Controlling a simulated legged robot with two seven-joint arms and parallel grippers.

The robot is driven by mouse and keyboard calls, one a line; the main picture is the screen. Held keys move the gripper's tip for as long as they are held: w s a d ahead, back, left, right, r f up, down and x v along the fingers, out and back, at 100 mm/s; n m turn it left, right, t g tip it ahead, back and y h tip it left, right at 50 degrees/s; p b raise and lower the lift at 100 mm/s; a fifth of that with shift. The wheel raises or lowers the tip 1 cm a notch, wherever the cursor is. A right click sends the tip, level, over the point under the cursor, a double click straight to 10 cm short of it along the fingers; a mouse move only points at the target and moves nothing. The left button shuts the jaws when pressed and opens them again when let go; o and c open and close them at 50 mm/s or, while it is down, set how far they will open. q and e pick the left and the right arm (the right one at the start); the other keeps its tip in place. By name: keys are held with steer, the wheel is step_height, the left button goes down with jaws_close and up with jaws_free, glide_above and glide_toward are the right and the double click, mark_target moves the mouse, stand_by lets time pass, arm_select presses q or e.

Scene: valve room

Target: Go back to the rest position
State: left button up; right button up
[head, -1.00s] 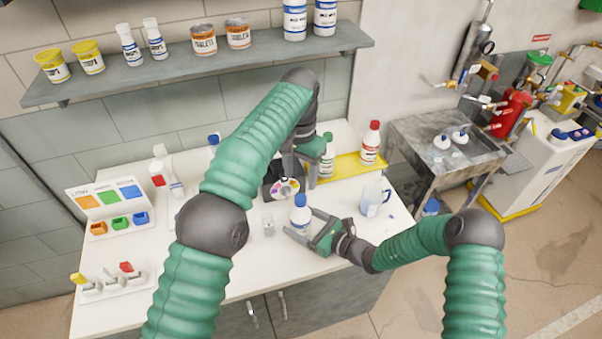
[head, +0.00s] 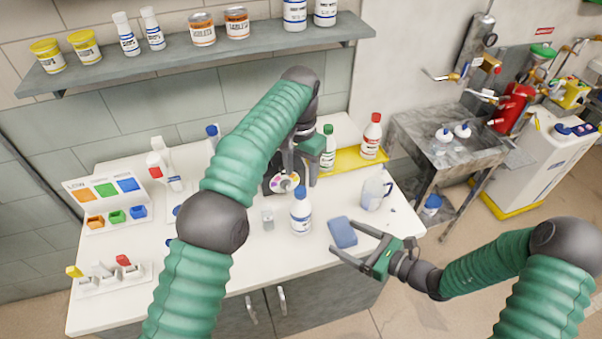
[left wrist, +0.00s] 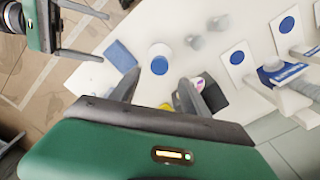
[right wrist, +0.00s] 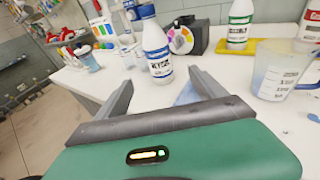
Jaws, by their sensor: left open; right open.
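A white bottle with a blue cap (head: 301,211) stands upright on the white bench (head: 240,262); it also shows in the right wrist view (right wrist: 156,50). My right gripper (head: 343,238) is open and empty at the bench's front edge, to the right of the bottle and apart from it. A blue pad (head: 342,232) lies by its fingertips. My left gripper (head: 300,170) is open over the back of the bench, near a dark device with a colored disc (head: 284,184). In the left wrist view its open fingers (left wrist: 160,84) have nothing between them.
A jug (head: 375,193) stands right of the pad. A small glass (head: 267,219) is left of the bottle. A shelf (head: 200,60) hangs above.

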arm_select(q)
steer(key=shift+f, duration=0.1)
arm_select(e)
steer(key=shift+s+d+r, duration=0.1)
steer(key=shift+s+d, duration=0.15)
steer(key=shift+a, duration=0.1)
